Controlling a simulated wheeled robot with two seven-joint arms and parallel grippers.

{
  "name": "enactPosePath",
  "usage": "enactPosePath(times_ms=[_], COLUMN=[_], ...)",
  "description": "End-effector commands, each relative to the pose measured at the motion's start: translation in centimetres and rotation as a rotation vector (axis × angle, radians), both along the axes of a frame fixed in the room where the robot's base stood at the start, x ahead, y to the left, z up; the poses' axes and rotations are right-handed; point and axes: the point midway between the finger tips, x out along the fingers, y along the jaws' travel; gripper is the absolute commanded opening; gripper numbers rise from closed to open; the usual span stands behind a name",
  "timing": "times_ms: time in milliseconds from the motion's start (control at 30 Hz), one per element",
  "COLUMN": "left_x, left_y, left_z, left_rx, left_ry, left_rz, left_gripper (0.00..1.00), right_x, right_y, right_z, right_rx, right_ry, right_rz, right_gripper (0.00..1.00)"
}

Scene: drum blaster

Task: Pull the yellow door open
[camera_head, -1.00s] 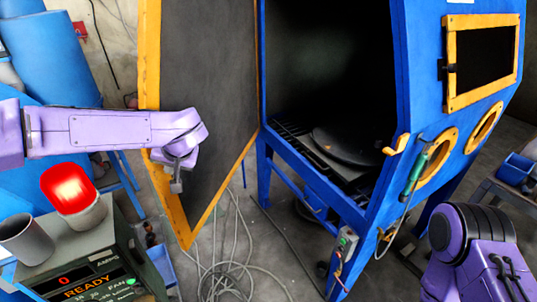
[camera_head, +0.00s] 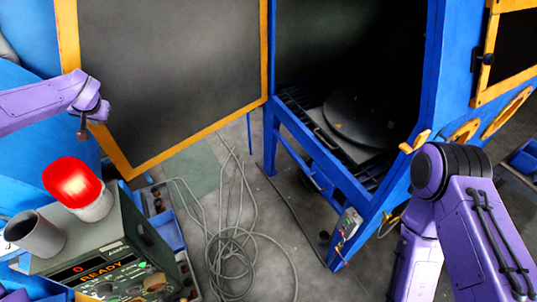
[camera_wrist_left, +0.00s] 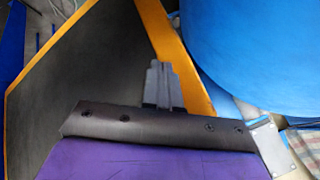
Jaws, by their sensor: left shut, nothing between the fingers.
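The yellow-edged door (camera_head: 170,70) with a dark inner panel stands wide open, swung out to the left of the blue blasting cabinet (camera_head: 345,180). My left gripper (camera_head: 82,133) is at the door's outer yellow edge in the head view. In the left wrist view the gripper (camera_wrist_left: 160,68) is shut and empty, its fingers in front of the dark panel near the yellow edge (camera_wrist_left: 180,55). I cannot tell whether the fingers touch the door. My right arm shows at the right, but its gripper is out of view.
The cabinet opening shows a round dark turntable (camera_head: 365,115). Loose cables (camera_head: 235,245) lie on the floor below the door. A blue barrel (camera_wrist_left: 260,55) is beyond the door edge.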

Motion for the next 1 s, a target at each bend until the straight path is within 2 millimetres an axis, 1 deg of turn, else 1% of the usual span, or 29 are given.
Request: enactPosePath(times_ms=[100,200,433,867,933,1000], left_x=[-0.2,-0.4,-0.7,-0.5,-0.5,-0.6], left_y=[0.9,1.3,1.7,1.5,1.2,0.4], left_z=[0.0,0.0,0.1,0.1,0.1,0.1], left_rx=[-0.001,0.0,-0.001,0.0,-0.001,-0.002], left_ry=[-0.001,-0.001,-0.002,-0.001,-0.002,-0.001], left_rz=[0.006,0.009,0.015,0.012,0.01,0.004], left_gripper=[0.0,0.0,0.0,0.0,0.0,0.0], right_x=[0.0,0.0,0.0,0.0,0.0,0.0], right_y=[0.0,0.0,0.0,0.0,0.0,0.0], right_z=[0.0,0.0,0.0,0.0,0.0,0.0], right_rx=[0.0,0.0,0.0,0.0,0.0,0.0], right_ry=[0.0,0.0,0.0,0.0,0.0,0.0], right_rz=[0.0,0.0,0.0,0.0,0.0,0.0], right_gripper=[0.4,0.4,0.4,0.4,0.4,0.4])
